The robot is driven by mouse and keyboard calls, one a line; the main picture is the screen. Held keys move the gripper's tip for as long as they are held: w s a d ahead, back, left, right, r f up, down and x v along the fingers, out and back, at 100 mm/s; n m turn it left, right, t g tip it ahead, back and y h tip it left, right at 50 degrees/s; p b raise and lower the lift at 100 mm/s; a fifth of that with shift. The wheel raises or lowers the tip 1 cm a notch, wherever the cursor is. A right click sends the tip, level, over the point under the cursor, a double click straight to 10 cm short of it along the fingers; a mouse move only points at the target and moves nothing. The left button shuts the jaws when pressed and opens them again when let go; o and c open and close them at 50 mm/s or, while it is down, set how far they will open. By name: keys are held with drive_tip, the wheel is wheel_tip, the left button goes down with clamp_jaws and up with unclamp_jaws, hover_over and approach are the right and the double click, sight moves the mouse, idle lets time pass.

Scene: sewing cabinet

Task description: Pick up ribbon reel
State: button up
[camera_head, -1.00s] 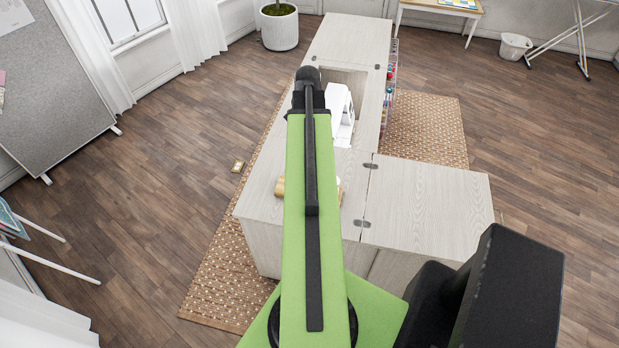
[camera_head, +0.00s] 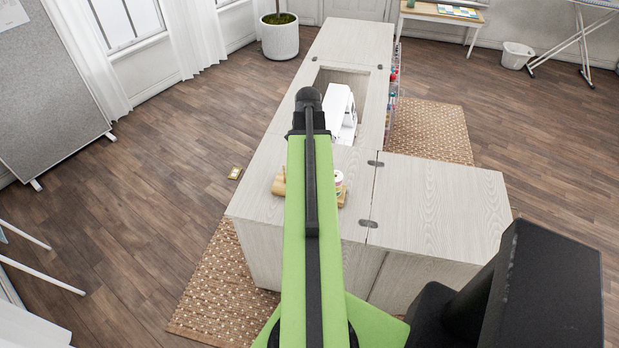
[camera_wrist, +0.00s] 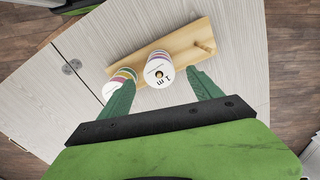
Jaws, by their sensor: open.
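In the wrist view, a white ribbon reel (camera_wrist: 160,70) marked "1 m" sits on a wooden rack (camera_wrist: 182,40). A second reel (camera_wrist: 120,82) with coloured bands is to its left, partly hidden by a finger. My gripper (camera_wrist: 159,78) is open, its two green fingers apart. The marked reel lies between and beyond the fingertips in the picture; I cannot tell the depth gap. In the head view, a reel (camera_head: 339,181) and the rack (camera_head: 279,183) show beside my arm, which hides the rest and my gripper.
The rack stands on a pale wooden cabinet (camera_head: 262,205) with a hinged side leaf (camera_head: 435,205). A white sewing machine (camera_head: 339,108) sits in a recess farther back. The leaf is clear.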

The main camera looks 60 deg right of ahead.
wheel_tip(320, 180, down, 4)
drive_tip(key=b, duration=0.2)
drive_tip(key=shift+b, duration=0.3)
drive_tip(key=shift+r, duration=0.25)
drive_tip(key=c, duration=1.4)
